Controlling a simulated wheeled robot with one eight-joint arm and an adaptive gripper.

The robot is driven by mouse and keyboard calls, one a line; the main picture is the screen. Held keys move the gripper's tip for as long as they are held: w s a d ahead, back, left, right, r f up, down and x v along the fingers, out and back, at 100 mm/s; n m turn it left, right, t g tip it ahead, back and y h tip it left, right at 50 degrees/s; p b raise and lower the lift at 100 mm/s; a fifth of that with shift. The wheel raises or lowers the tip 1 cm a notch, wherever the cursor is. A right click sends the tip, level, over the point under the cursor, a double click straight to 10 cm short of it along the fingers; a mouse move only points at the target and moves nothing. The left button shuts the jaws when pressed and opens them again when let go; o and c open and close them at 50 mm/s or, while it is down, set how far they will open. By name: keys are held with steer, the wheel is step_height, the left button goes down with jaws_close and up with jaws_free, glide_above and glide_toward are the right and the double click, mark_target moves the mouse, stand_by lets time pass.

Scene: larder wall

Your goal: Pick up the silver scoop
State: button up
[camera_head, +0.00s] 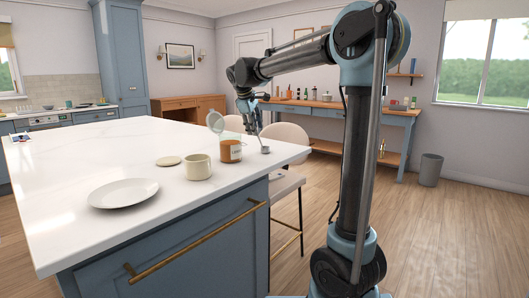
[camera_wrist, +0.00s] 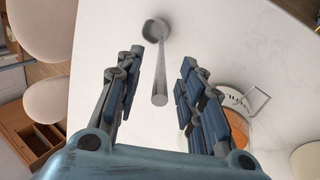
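The silver scoop (camera_wrist: 159,72) stands out in the wrist view, its round bowl at the top and its handle running down the picture, the handle's end nearer the camera. In the head view its small grey bowl (camera_head: 265,150) is on the white counter near the right edge. My gripper (camera_wrist: 162,60) is open, with the blue-padded fingers on either side of the scoop's handle and a visible gap to each. In the head view my gripper (camera_head: 251,122) is above the counter by the scoop; its fingertips are too small there to judge contact.
A glass jar (camera_head: 230,151) with orange-brown contents and a raised lid stands close left of the scoop; it also shows in the wrist view (camera_wrist: 238,128). A cream mug (camera_head: 198,168), a flat disc (camera_head: 168,161) and a white plate (camera_head: 123,193) are further left. Chairs (camera_head: 286,137) stand beyond the counter (camera_head: 185,205).

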steer(key=shift+w+d+f, duration=0.15)
steer(key=shift+w+f, duration=0.15)
steer(key=shift+f, duration=0.3)
jaws_close()
steer(key=shift+r, duration=0.1)
